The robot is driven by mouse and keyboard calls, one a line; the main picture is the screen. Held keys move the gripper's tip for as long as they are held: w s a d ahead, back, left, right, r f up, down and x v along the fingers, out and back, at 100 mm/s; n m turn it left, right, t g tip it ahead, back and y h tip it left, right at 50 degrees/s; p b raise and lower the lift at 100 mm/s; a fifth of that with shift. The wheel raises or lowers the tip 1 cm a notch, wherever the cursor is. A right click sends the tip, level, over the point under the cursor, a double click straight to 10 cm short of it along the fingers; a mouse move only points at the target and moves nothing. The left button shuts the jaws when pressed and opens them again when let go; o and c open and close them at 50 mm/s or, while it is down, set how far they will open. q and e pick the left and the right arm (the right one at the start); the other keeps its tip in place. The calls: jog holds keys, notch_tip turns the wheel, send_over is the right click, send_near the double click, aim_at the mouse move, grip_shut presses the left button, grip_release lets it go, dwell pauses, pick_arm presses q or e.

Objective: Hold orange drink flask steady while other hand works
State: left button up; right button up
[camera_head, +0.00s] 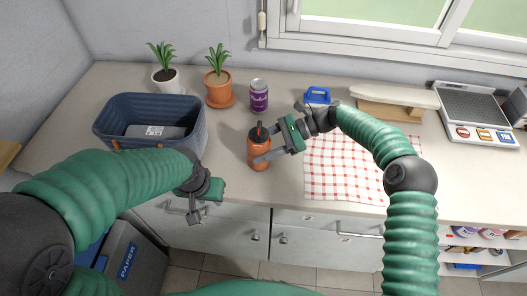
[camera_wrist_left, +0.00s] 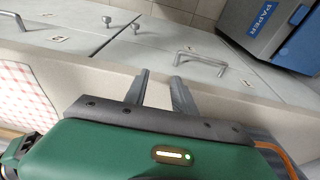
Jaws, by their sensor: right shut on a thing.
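The orange drink flask (camera_head: 259,158) has a dark lid and stands upright on the counter, near its front edge. My right gripper (camera_head: 262,157) reaches in from the right and is shut on the flask's body. My left gripper (camera_head: 200,213) hangs in front of the counter edge, to the left of the flask and apart from it. In the left wrist view its two fingers (camera_wrist_left: 158,92) are apart with nothing between them. The flask is not visible in the left wrist view.
A blue basin (camera_head: 104,139) stands on the left of the counter. Two potted plants (camera_head: 218,88) and a purple can (camera_head: 259,97) stand behind the flask. A checked cloth (camera_head: 345,168) lies to the right, with a scale (camera_head: 474,108) beyond. Drawers and a paper bin (camera_head: 135,262) are below.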

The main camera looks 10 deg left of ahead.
pick_arm(q)
jog(key=w+d+r, duration=0.3)
jog(key=w+r, duration=0.4)
jog(key=w, duration=0.4)
notch_tip(320, 180, up, 11)
jog(key=g, duration=0.2)
send_over(259, 127)
jog(key=a, duration=0.3)
jog(key=shift+w+f+n, duration=0.1)
jog(key=shift+w+n, duration=0.2)
jog(key=shift+w, duration=0.05)
jog(key=d+r, duration=0.3)
jog(key=r, duration=0.3)
jog(key=f, duration=1.2)
jog(key=shift+s, duration=0.3)
grip_shut()
